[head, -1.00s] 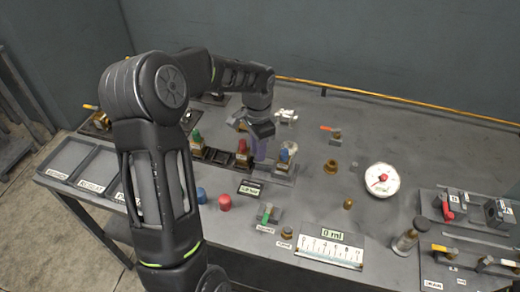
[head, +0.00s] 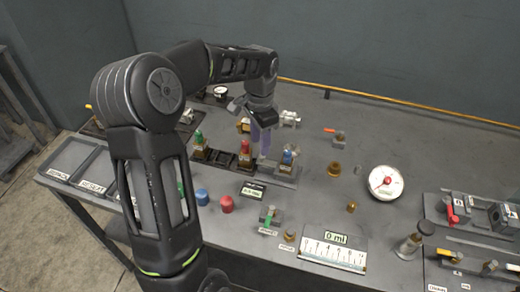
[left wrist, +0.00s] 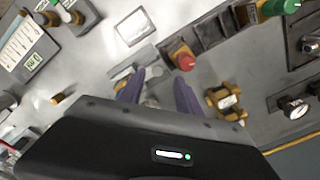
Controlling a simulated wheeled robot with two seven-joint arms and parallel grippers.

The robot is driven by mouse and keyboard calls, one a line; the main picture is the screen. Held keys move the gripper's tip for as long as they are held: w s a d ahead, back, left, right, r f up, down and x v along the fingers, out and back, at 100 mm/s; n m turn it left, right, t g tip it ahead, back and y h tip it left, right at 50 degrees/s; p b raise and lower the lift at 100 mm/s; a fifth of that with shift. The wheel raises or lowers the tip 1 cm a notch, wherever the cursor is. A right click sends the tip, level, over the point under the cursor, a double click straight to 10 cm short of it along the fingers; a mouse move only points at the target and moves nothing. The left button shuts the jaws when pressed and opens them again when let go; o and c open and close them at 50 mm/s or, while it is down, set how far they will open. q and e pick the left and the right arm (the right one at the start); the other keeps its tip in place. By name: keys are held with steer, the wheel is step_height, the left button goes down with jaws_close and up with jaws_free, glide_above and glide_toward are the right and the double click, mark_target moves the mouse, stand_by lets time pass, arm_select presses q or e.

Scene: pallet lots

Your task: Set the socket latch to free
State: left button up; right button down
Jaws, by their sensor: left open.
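A small block with a green lever (head: 268,214) stands near the front middle of the bench, with a small label before it. The label is too small to read surely, so I cannot tell whether this is the socket latch. My left gripper (head: 261,138) is open and empty, its purple fingers pointing down between the red-topped (head: 244,148) and blue-topped (head: 288,155) fittings. In the left wrist view, the open fingers (left wrist: 158,92) straddle a pale, blurred area beside the red knob (left wrist: 185,60). My right gripper is out of view.
A green-topped fitting (head: 198,138) stands left of the red one on the dark rail. Red (head: 226,204) and blue (head: 202,196) caps stand in front. The bench's back right is clear.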

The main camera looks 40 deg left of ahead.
arm_select(q)
steer(key=shift+r, duration=1.8)
steer(key=shift+f, duration=0.1)
